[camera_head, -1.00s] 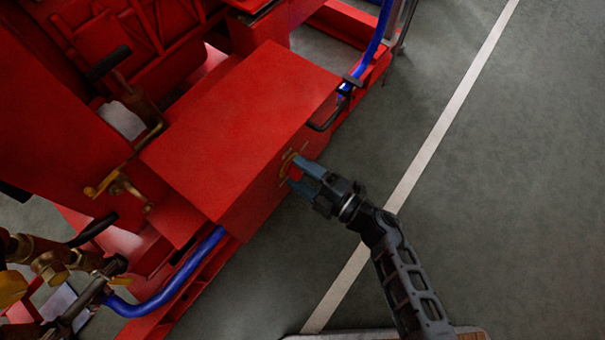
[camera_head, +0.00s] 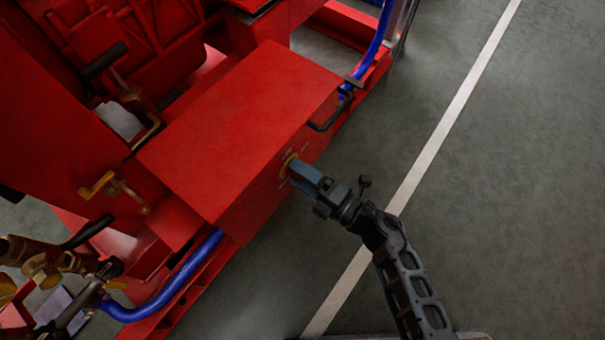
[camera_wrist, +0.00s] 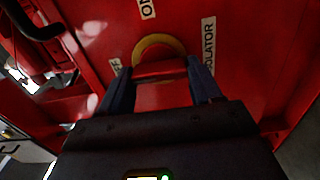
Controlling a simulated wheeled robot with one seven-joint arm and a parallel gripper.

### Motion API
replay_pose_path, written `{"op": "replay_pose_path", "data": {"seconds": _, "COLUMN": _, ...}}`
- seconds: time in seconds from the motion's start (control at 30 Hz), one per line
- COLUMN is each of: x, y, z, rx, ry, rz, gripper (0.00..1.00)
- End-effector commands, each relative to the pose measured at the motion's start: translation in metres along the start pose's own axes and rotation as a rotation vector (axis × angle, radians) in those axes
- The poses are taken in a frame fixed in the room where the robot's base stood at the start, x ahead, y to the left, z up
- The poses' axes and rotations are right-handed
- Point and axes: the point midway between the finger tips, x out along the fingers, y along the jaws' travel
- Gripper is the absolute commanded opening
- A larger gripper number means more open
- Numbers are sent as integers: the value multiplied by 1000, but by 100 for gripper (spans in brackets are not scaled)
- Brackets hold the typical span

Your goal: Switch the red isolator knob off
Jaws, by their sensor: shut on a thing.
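The red isolator knob (camera_wrist: 160,70) sits between my fingers in the wrist view, in front of a yellow ring (camera_wrist: 160,42) on the red box. My gripper (camera_wrist: 160,74) is shut on the knob, one finger at each side. In the head view my gripper (camera_head: 297,172) meets the side face of the red box (camera_head: 245,125) at the yellow ring, and its fingers hide the knob. An "ON" label (camera_wrist: 147,8) is above the ring. A partly covered label ending in "F" (camera_wrist: 115,66) is left, by the left finger.
A black handle (camera_head: 328,118) juts from the same box face, and a blue hose (camera_head: 185,275) runs below the box. An "ISOLATOR" label (camera_wrist: 208,43) is right of the knob. Open grey floor (camera_head: 510,200) with a white line lies to the right.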

Motion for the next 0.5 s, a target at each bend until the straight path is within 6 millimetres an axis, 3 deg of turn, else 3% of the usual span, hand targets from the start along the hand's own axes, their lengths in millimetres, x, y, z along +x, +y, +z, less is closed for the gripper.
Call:
{"op": "replay_pose_path", "data": {"seconds": 0.1, "x": 5, "y": 3, "z": -5, "rx": -4, "ry": 16, "rz": 5, "gripper": 33}}
{"op": "replay_pose_path", "data": {"seconds": 0.13, "x": 5, "y": 3, "z": -5, "rx": -4, "ry": 16, "rz": 5, "gripper": 67}}
{"op": "replay_pose_path", "data": {"seconds": 0.37, "x": 3, "y": 2, "z": -3, "rx": -2, "ry": 10, "rz": 3, "gripper": 89}}
{"op": "replay_pose_path", "data": {"seconds": 0.5, "x": 2, "y": 1, "z": -2, "rx": 0, "ry": 7, "rz": 1, "gripper": 89}}
